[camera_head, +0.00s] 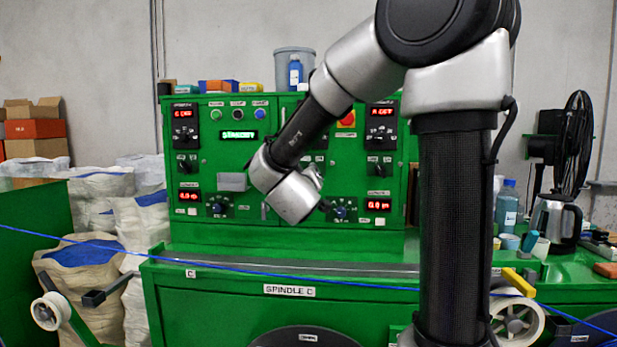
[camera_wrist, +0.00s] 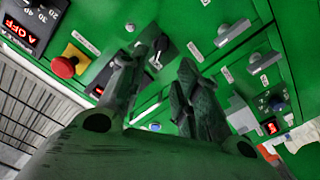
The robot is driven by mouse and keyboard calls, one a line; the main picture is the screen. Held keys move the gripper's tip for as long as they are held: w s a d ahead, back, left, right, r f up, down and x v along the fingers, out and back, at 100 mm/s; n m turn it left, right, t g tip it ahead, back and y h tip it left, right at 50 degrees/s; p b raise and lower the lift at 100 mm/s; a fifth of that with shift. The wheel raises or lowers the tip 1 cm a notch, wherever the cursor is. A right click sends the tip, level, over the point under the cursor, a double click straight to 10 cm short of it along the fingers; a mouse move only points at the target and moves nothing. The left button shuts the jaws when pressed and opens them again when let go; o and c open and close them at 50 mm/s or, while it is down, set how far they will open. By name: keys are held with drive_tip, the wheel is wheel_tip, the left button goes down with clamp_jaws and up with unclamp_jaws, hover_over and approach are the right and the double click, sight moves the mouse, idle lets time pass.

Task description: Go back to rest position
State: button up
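My gripper (camera_wrist: 156,66) shows in the wrist view with its two dark fingers apart and nothing visible between them. It points at the green control panel (camera_wrist: 95,20), with a dark switch (camera_wrist: 159,47) close beyond the fingers. In the head view my arm reaches forward and bends down in front of the green control cabinet (camera_head: 235,155). The fingers are hidden there behind my wrist, so I cannot tell whether they touch the panel. A blue cable (camera_head: 240,268) runs across the front of the machine, sloping down to the right.
A red button (camera_wrist: 64,67) sits on a yellow base left of the fingers. A ledge marked "SPINDLE C" (camera_head: 290,290) lies below the cabinet. White spools (camera_head: 50,311) (camera_head: 517,318) flank it. A kettle (camera_head: 555,222) and a black fan (camera_head: 575,145) stand right; sacks (camera_head: 95,280) stand left.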

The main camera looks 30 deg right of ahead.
idle(0.4)
drive_tip(key=w+a+f+g+y, duration=0.1)
drive_tip(key=w+a+f+y, duration=0.1)
drive_tip(key=a+f+y, duration=0.65)
drive_tip(key=s+a+f+n+g+y, duration=0.2)
drive_tip(key=s+a+f+g+y, duration=0.25)
drive_tip(key=s, duration=0.25)
drive_tip(key=s+d+f+g, duration=0.15)
drive_tip(key=s+g, duration=0.25)
drive_tip(key=s, duration=0.8)
drive_tip(key=s+d+r+h, duration=0.1)
drive_tip(key=s+d, duration=0.3)
drive_tip(key=s, duration=0.3)
drive_tip(key=s+d+r+m+g+h, duration=0.1)
drive_tip(key=s+d+r+h, duration=0.1)
drive_tip(key=s+d, duration=0.2)
drive_tip(key=shift+s, duration=1.45)
